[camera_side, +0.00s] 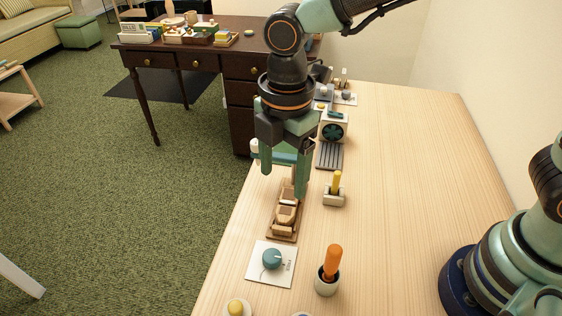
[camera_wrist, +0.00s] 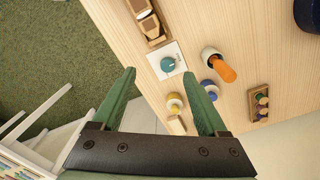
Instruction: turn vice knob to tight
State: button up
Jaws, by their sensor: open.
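A round teal knob (camera_side: 272,259) with a pale pointer mark sits on a square white plate (camera_side: 258,275) on the table. Small lettering on the plate is too small to read. The knob also shows in the wrist view (camera_wrist: 168,64), beyond and between my fingertips. A brown wooden vice-like piece (camera_side: 285,216) with two blocks on a base lies just behind the plate; it shows at the top of the wrist view (camera_wrist: 148,24). My gripper (camera_side: 283,186) points down above the wooden piece, open and empty, apart from the knob. Its fingers also show in the wrist view (camera_wrist: 159,74).
An orange-handled tool stands in a round holder (camera_side: 327,282) right of the plate. A yellow-handled piece (camera_side: 335,188) stands further back. A yellow knob (camera_side: 236,308) is near the front. A fan box (camera_side: 333,130) is behind. The table's right side is mostly clear.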

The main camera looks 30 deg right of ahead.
aim_at(272, 255)
jog(key=s+a+f+n, duration=0.1)
jog(key=f, duration=0.4)
jog(key=s+a+f+n, duration=0.1)
jog(key=a+f, duration=0.1)
jog(key=f, duration=0.3)
jog(key=a+f+n+g, duration=0.1)
jog(key=f+n, duration=0.1)
jog(key=f, duration=0.3)
jog(key=shift+s+a+f+h, duration=0.2)
jog(key=shift+s+f+h, duration=0.1)
jog(key=shift+s+h, duration=0.1)
jog(key=shift+c, duration=0.3)
grip_shut()
